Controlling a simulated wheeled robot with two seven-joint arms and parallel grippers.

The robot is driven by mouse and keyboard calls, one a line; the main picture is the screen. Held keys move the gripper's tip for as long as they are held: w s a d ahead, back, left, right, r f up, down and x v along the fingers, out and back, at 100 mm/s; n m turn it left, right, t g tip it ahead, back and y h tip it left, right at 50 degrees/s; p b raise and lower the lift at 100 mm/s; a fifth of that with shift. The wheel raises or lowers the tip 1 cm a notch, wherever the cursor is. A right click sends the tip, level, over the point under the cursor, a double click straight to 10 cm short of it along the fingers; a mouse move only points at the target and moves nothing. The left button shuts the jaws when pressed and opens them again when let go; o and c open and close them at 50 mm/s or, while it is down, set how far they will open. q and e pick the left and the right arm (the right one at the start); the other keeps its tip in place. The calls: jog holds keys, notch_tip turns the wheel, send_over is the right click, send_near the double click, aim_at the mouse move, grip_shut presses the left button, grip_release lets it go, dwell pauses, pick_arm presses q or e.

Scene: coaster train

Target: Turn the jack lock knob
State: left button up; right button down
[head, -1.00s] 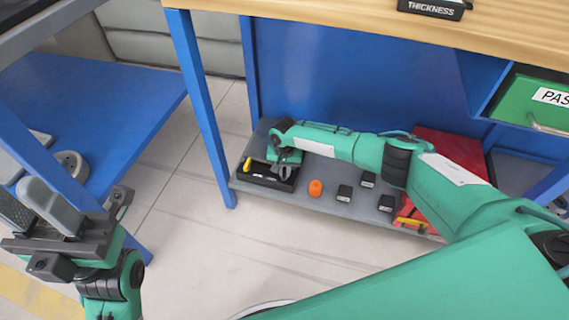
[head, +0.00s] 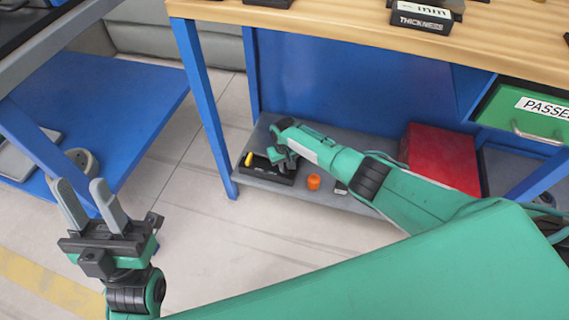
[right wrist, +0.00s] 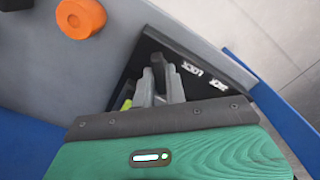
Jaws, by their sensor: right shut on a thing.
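A black box (head: 272,176) with a yellow part (head: 249,159) sits at the left end of the low grey shelf. In the right wrist view the black box (right wrist: 205,92) bears white lettering that seems to read LOCK. My right gripper (head: 286,161) reaches down to this box.
An orange round piece (head: 313,182) stands on the shelf (head: 241,180) right of the box. A red box (head: 442,158) is further right. A blue table leg (head: 206,115) rises at the shelf's left end. The wooden tabletop (head: 330,22) overhangs above.

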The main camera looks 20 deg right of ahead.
jog(key=n, duration=0.3)
jog(key=shift+n, duration=0.4)
jog(key=n, duration=0.3)
jog(key=shift+n, duration=0.3)
jog(key=n, duration=0.4)
jog(key=shift+n, duration=1)
jog(key=c, duration=1.4)
grip_release()
jog(key=shift+c, duration=0.2)
jog(key=shift+r, duration=0.1)
